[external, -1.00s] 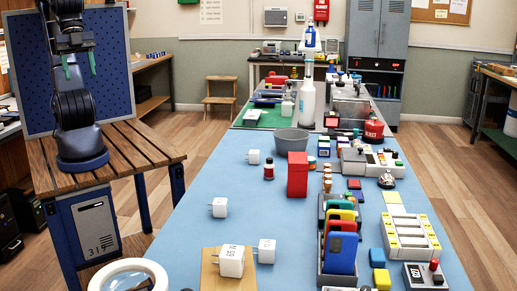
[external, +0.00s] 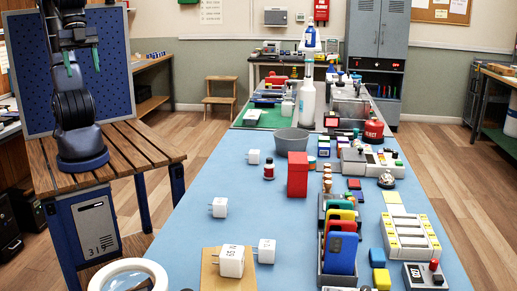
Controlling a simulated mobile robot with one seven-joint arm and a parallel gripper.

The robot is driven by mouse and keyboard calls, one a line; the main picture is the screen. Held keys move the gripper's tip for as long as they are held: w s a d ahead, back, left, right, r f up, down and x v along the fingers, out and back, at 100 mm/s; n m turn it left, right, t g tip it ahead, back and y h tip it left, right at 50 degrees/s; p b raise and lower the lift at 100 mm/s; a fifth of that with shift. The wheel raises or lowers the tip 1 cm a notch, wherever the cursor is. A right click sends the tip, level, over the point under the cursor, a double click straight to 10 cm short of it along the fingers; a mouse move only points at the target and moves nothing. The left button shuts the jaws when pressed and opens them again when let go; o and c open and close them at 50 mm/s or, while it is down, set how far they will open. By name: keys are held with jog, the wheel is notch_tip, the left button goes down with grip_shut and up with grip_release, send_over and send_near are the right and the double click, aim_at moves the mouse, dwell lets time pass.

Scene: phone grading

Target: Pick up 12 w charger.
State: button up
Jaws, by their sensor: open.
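Several white cube chargers with metal prongs are on the blue table in the external view. The largest charger (external: 231,260) has dark printing on top, too small to read surely, and sits on a tan board (external: 210,278) at the front. A smaller charger (external: 266,251) is just right of it. Another charger (external: 219,207) lies farther back, and one more charger (external: 254,157) lies near the grey bowl. I cannot tell by print which is the 12 W one. My gripper (external: 83,63) has teal fingers, is open and empty, and is raised at the upper left, far from the chargers.
A white ring-shaped magnifier (external: 107,270) is at the front left. A red box (external: 297,175), a grey bowl (external: 291,140) and a rack of coloured phones (external: 341,250) stand to the right. The table's left part between the chargers is clear.

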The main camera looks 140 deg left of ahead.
jog(key=w+a+r+n+g, duration=0.1)
jog(key=w+a, duration=0.1)
jog(key=w, duration=0.6)
jog(key=w+a+r+n, duration=0.1)
jog(key=w+a, duration=0.1)
jog(key=w, duration=0.6)
jog(key=n+g, duration=0.3)
jog(key=n, duration=0.4)
send_over(265, 243)
notch_tip(265, 243, down, 32)
jog(key=shift+w+d+r, duration=0.1)
jog(key=shift+w+r, duration=0.05)
jog(key=shift+r, duration=0.05)
jog(key=shift+f, duration=5.1)
jog(key=c, duration=1.1)
